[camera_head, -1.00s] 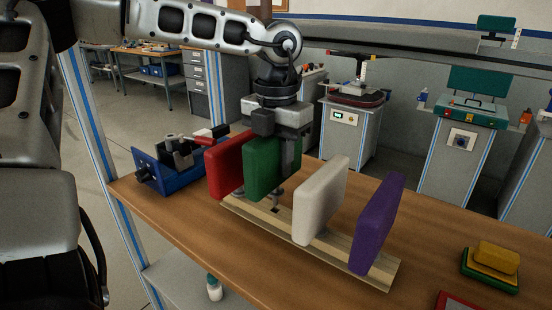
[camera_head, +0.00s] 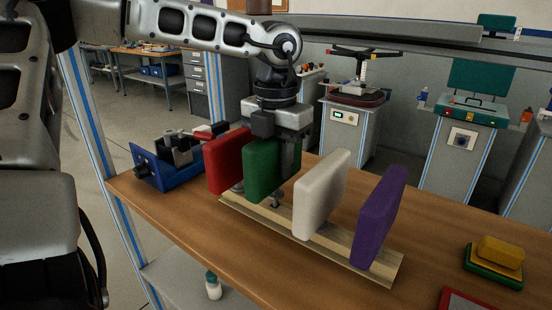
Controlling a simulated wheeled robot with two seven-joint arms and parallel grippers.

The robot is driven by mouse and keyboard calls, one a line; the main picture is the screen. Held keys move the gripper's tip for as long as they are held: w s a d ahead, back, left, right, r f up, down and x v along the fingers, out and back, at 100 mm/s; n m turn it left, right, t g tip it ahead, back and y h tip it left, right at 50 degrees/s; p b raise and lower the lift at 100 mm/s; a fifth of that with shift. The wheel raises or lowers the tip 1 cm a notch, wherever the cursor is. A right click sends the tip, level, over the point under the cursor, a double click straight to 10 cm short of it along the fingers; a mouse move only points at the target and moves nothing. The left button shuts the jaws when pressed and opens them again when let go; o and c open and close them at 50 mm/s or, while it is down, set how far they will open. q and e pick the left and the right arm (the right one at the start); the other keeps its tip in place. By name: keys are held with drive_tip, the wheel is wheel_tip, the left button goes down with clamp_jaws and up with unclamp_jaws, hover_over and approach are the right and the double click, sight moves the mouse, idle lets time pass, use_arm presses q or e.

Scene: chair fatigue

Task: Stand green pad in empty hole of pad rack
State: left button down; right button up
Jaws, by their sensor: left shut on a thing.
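The green pad (camera_head: 262,172) is upright over the pad rack (camera_head: 335,250), between the red pad and the white pad. My left gripper (camera_head: 287,156) comes down from above and is shut on the green pad. A short grey stem (camera_head: 277,200) shows below the pad, close to the rack board. I cannot tell whether the stem is in the hole, as the pad and stem cover that spot. The red pad (camera_head: 225,163), white pad (camera_head: 321,195) and purple pad (camera_head: 378,220) stand in the rack. My right gripper is not in view.
A blue vise-like fixture (camera_head: 168,165) stands left of the rack on the wooden table (camera_head: 200,224). A yellow block on a green one (camera_head: 495,258) and a red-edged tray (camera_head: 462,300) lie at the right. Bare table lies behind the rack.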

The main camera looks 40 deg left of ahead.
use_arm(q)
drive_tip(key=shift+f+b, duration=1.1)
drive_tip(key=shift+f, duration=0.1)
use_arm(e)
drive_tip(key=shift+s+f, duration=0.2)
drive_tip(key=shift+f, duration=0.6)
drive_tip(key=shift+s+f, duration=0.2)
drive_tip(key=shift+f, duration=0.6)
use_arm(q)
drive_tip(key=c, duration=1)
unclamp_jaws()
drive_tip(key=shift+c, duration=0.2)
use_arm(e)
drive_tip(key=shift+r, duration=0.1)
use_arm(q)
wheel_tip(320, 180, up, 6)
drive_tip(key=shift+r, duration=0.8)
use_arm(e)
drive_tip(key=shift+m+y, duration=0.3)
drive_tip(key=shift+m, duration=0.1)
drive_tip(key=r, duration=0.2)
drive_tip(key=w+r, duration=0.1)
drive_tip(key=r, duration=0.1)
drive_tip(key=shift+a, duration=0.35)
